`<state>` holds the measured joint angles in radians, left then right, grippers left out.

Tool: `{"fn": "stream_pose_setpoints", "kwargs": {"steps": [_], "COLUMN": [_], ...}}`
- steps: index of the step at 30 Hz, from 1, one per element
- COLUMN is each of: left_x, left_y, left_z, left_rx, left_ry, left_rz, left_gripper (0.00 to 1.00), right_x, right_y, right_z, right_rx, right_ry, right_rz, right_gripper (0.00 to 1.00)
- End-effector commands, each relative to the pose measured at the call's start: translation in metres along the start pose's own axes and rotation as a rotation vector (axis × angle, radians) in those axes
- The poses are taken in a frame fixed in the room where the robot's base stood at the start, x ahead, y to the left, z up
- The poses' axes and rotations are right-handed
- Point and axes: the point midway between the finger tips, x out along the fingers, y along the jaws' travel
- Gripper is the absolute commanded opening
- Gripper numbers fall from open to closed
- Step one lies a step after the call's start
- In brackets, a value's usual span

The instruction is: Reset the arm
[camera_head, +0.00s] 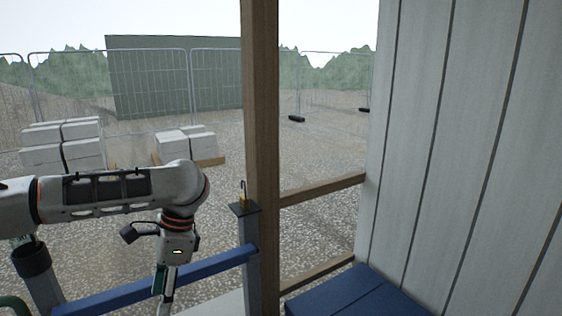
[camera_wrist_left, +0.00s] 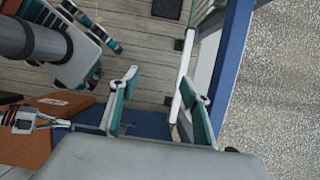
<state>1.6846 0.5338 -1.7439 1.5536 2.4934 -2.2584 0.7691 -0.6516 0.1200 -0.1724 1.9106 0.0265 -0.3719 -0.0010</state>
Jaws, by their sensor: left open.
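In the head view my left arm reaches in from the left and bends down at the elbow. My left gripper (camera_head: 168,290) hangs at the lower edge of that view, by a blue rail, partly cut off.
A blue rail (camera_head: 215,263) runs to a post with a small brass padlock (camera_head: 244,201) on top. A wooden upright (camera_head: 262,120) stands beside it. A blue box top (camera_head: 350,296) lies at the lower right. Outside are strapped block stacks (camera_head: 62,146) and mesh fencing (camera_head: 215,75).

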Motion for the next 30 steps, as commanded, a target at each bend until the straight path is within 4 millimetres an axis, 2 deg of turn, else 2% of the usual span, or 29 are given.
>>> {"fn": "stream_pose_setpoints", "kwargs": {"steps": [1,8,15,21,24,30], "left_x": [0.011,0.054,0.102,0.121,0.126,0.134], "left_y": [0.008,0.047,0.116,0.168,0.186,0.204], "left_z": [-0.013,-0.077,-0.166,-0.229,-0.253,-0.285], "left_rx": [0.014,0.072,0.115,0.088,0.05,-0.077], "left_ry": [0.019,0.15,0.398,0.641,0.762,0.989], "left_rz": [0.011,0.051,0.138,0.214,0.245,0.28], "left_gripper": [0.47,0.47,0.47,0.47,0.47,0.47], "right_x": [-0.001,0.002,-0.001,-0.001,-0.001,-0.001], "right_y": [0.0,0.002,0.0,0.0,0.0,0.0], "right_z": [0.001,-0.004,0.003,0.003,0.003,0.003], "right_rx": [0.0,-0.001,0.001,0.001,0.001,0.0], "right_ry": [-0.002,0.008,-0.005,-0.005,-0.005,-0.004], "right_rz": [-0.001,0.003,0.0,0.0,0.0,0.0], "right_gripper": [0.0,0.0,0.0,0.0,0.0,0.0]}}
